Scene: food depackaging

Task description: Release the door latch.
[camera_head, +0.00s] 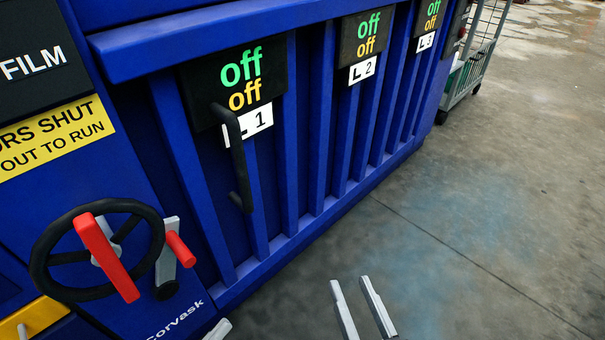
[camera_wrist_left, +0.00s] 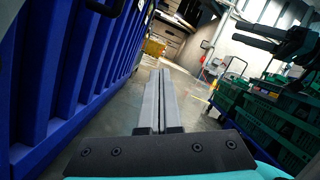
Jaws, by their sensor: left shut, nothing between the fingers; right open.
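On the blue machine's front, a black handwheel (camera_head: 40,262) sits at the lower left, with a red bar (camera_head: 107,258) slanting across it. Just right of the wheel is a grey lever (camera_head: 166,268) with a red grip (camera_head: 181,249). No label shows which part is the door latch. My left gripper (camera_head: 218,330) shows only its tip at the bottom edge, below and right of the lever, apart from it. In the left wrist view its fingers (camera_wrist_left: 160,85) are together and empty. My right gripper (camera_head: 361,291) is open and empty over the floor.
A black vertical handle (camera_head: 236,160) stands out from the blue ribbed panel (camera_head: 268,215) under the "L 1" sign. A wire cart (camera_head: 482,60) stands at the far right. Green crates (camera_wrist_left: 285,125) are stacked right in the left wrist view. The concrete floor (camera_head: 460,210) is clear.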

